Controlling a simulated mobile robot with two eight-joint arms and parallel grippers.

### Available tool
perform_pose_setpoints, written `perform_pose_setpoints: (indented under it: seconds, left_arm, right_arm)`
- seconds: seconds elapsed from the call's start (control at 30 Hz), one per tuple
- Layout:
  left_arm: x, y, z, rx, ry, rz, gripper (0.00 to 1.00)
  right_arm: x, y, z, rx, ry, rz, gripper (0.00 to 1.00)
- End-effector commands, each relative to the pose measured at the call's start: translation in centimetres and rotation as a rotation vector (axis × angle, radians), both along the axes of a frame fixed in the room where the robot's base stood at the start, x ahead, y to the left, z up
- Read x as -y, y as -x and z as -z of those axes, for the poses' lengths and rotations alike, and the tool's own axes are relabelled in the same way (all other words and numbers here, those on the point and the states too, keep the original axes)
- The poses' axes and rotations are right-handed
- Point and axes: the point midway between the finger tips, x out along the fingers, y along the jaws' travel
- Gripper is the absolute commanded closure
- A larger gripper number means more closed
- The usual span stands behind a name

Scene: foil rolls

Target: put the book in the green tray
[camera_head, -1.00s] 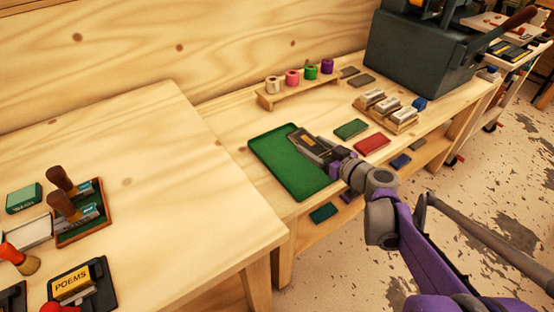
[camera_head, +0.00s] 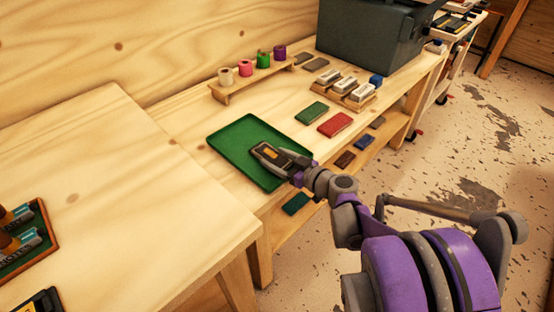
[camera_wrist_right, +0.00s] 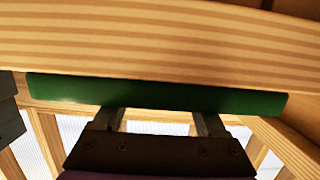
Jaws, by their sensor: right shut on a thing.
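The dark book with a gold label (camera_head: 270,152) is between the fingers of my right gripper (camera_head: 280,159), over the front right part of the green tray (camera_head: 232,146). My right gripper is shut on the book and reaches in from the front right. The book looks close to the tray floor; I cannot tell whether it touches. In the right wrist view my two fingers (camera_wrist_right: 160,122) reach toward a long green strip (camera_wrist_right: 160,94), probably the tray's side; the book is not clear there. My left gripper is not in view.
The tray lies on a wooden bench. Behind it is a small rack of coloured rolls (camera_head: 246,69). To its right are a green block (camera_head: 312,112), a red block (camera_head: 335,124) and a wooden holder (camera_head: 350,96).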

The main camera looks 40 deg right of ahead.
Motion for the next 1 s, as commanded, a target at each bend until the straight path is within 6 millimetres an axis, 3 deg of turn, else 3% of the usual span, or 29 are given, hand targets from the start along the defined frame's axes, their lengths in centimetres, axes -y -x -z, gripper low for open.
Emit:
perform_pose_setpoints:
  seconds: [0.17,0.2,0.3,0.67,1.0]
  left_arm:
    - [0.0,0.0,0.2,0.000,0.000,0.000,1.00]
    - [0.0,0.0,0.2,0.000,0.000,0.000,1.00]
    - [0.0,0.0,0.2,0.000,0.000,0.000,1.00]
    - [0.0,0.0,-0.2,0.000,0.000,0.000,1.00]
    - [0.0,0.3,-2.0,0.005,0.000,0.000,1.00]
  right_arm:
    - [0.0,0.0,0.3,0.000,0.000,0.000,0.93]
    - [0.0,0.0,0.3,0.000,0.000,0.000,0.20]
    - [0.0,0.0,0.2,0.000,0.000,0.000,0.02]
    - [0.1,0.4,-0.2,0.000,0.000,0.002,0.00]
    - [0.8,7.0,-1.7,0.001,0.001,0.006,0.00]
